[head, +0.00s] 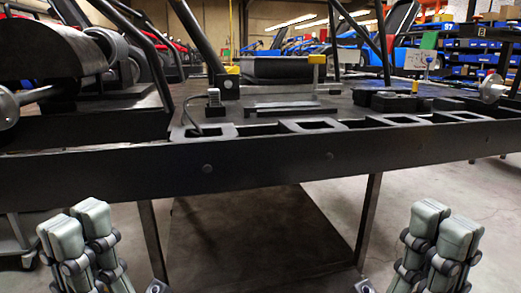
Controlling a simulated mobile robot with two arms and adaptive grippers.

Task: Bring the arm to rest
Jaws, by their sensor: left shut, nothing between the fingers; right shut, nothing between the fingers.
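My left gripper (75,222) shows at the lower left of the head view, its grey-padded fingers pointing up. It is shut and empty. My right gripper (445,225) shows at the lower right, also fingers up, shut and empty. Both are in front of the dark stand and below its front beam in the picture, with nothing held. The arms behind the grippers are mostly cut off by the bottom edge.
A long dark metal stand (262,163) crosses the view, on legs (369,215), with kart parts on top. A grey trolley (22,250) is at the left edge. Blue bins (470,60) stand on shelves at the back right. Bare concrete floor (425,185) lies at the right.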

